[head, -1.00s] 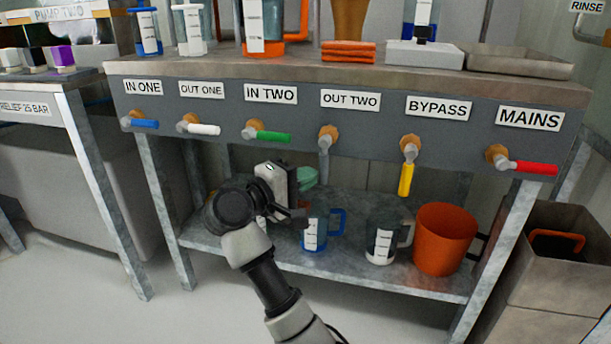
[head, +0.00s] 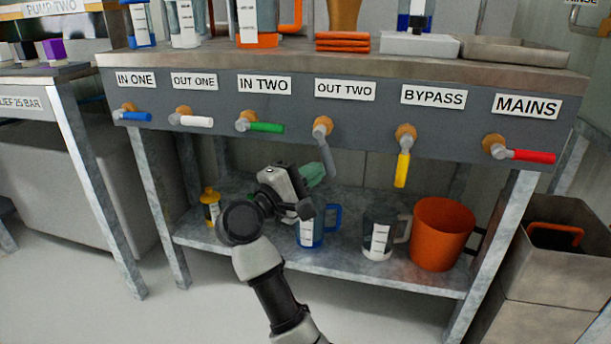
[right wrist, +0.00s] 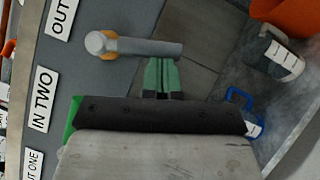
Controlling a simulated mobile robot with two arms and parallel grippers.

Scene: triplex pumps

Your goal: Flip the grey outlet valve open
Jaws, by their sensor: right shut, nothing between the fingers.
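The grey outlet valve (head: 325,150) sits under the OUT TWO label (head: 345,90). Its lever hangs down and leans slightly to the right. My right gripper (head: 317,169) is just left of the lever's lower part, with its green fingers shut and empty. In the right wrist view the grey lever (right wrist: 150,47) lies across the picture, and the tips of my right gripper (right wrist: 162,62) reach its side, seemingly touching it. The left gripper is not in view.
Neighbouring valves are the green lever (head: 266,127) at left and the yellow lever (head: 402,170) at right. Below, the shelf holds a blue-handled jug (head: 312,230), a clear jug (head: 380,238), an orange bucket (head: 440,235) and a yellow bottle (head: 210,208). Space right of the grey lever is clear.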

